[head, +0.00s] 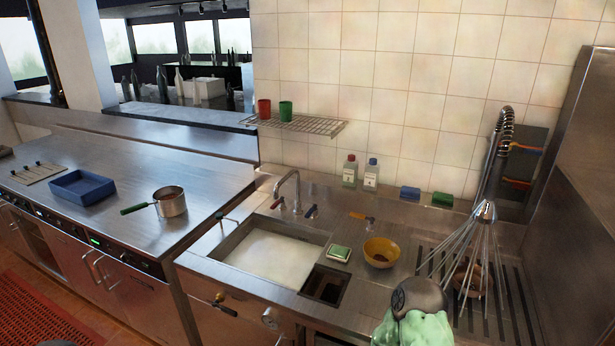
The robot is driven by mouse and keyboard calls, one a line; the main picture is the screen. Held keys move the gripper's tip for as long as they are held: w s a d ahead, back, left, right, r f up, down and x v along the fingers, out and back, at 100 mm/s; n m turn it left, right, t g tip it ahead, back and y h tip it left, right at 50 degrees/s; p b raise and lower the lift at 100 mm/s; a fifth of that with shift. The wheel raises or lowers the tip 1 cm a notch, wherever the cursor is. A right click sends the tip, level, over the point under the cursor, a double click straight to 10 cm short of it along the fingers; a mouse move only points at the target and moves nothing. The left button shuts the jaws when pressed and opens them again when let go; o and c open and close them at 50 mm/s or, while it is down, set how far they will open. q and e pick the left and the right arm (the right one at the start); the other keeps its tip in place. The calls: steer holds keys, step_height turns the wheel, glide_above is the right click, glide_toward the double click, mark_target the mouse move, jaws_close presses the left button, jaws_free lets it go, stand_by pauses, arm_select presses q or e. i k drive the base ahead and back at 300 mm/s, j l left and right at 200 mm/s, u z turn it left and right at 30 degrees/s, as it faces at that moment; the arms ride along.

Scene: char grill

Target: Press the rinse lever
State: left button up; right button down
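A tall coiled-spring rinse hose (498,150) stands at the right of the sink unit, with a metal spray head (484,211) hanging from it. Pale streaks fan down from the spray head over the slotted drain area, like running water. The rinse lever cannot be clearly made out at this size. A brown item (466,277) lies on the slats under the streaks; its kind is unclear. A mint-green and dark-capped part, apparently of my arm, rises at the bottom edge. No gripper fingers show for either arm.
The sink basin (225,249), yellow bowl (381,252), sponge (339,253) and square opening (324,287) lie left of the spray. A blue tray (82,187) and a pot (171,202) stand on the left counter.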

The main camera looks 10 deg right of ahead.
mark_target(352, 214)
steer(key=z, duration=1.2)
steer(key=i+j+z, duration=0.5)
steer(key=i+z, duration=0.15)
